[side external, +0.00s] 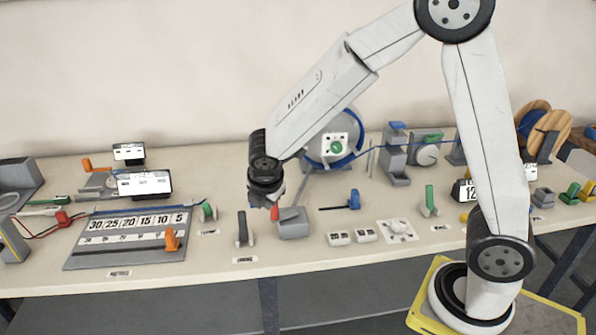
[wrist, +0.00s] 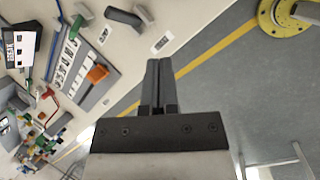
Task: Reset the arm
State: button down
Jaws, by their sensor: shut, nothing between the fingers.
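My gripper (side external: 272,205) hangs over the front middle of the table, close to a grey block (side external: 294,226) with a red part showing near its top. In the side view the fingers are small and dark, and I cannot tell how far above the block they are. In the wrist view my gripper (wrist: 159,64) has its two grey fingers pressed together with nothing between them. Behind the fingertips there lie the table's front edge and the grey floor.
A numbered ruler board (side external: 100,258) with an orange clamp (side external: 171,240) lies at left. A dark upright lever (side external: 242,228) stands left of the grey block. A blue-rimmed reel (side external: 358,150) stands behind my arm. White switches (side external: 340,238) sit to the right.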

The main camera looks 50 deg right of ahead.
jog(key=s+d+f+m+y, duration=0.1)
jog(key=s+m+y, duration=0.2)
jog(key=s+m, duration=1.1)
jog(key=shift+d+f+m+g, duration=0.25)
jog(key=shift+m+g, duration=0.15)
jog(key=shift+m, duration=2)
